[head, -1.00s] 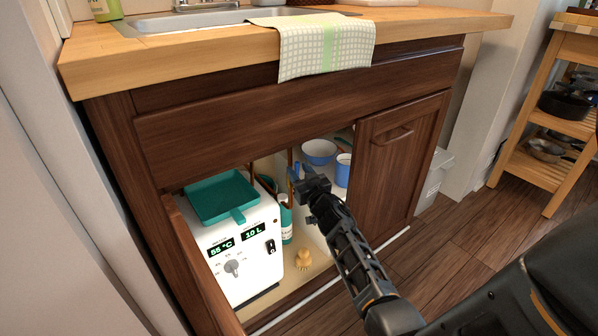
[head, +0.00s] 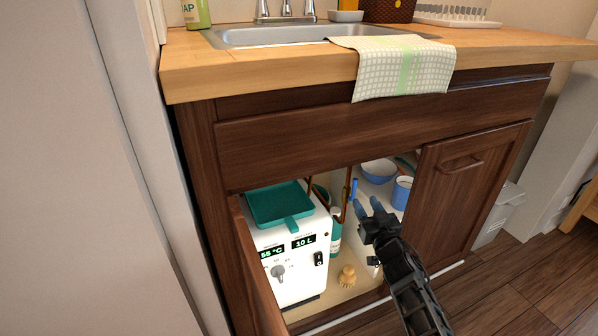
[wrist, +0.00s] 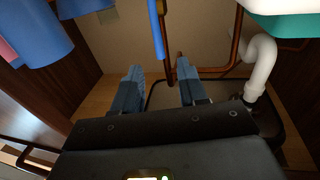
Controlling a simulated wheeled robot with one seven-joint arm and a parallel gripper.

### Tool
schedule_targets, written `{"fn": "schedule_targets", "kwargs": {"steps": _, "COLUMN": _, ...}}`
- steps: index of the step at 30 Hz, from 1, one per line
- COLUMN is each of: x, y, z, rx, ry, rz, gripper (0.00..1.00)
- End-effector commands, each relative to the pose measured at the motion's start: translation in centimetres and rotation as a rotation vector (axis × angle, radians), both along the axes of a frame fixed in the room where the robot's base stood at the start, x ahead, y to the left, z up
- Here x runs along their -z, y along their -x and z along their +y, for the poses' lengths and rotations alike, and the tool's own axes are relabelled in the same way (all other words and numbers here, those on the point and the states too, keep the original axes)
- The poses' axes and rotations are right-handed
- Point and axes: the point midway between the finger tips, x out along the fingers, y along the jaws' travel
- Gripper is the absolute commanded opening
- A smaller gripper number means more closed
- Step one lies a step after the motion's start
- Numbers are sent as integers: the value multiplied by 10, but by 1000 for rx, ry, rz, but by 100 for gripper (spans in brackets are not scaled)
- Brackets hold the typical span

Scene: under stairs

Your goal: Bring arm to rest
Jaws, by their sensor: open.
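My gripper (head: 371,205) is at the open front of the under-sink cabinet (head: 300,135), to the right of a white water heater (head: 290,270). In the wrist view its two blue-grey fingers (wrist: 160,78) are spread apart with nothing between them. My dark forearm reaches in from the lower right of the head view.
A teal dustpan (head: 280,205) lies on the heater. A blue bowl (head: 379,172) and blue mug (head: 401,192) are behind my gripper. White pipe (wrist: 262,65) shows at right. The left door (head: 258,270) is open.

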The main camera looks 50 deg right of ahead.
Motion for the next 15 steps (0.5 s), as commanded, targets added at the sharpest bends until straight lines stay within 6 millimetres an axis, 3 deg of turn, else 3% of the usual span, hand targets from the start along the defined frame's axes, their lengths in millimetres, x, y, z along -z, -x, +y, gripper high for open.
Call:
{"fn": "schedule_targets", "kwargs": {"steps": 8, "x": 2, "y": 1, "z": 6, "rx": -7, "ry": -1, "rz": 3, "gripper": 42}}
{"fn": "schedule_targets", "kwargs": {"steps": 11, "x": 7, "y": 3, "z": 27, "rx": -31, "ry": -3, "rz": 15, "gripper": 42}}
{"fn": "schedule_targets", "kwargs": {"steps": 15, "x": 14, "y": 11, "z": 80, "rx": -94, "ry": -8, "rz": 43, "gripper": 42}}
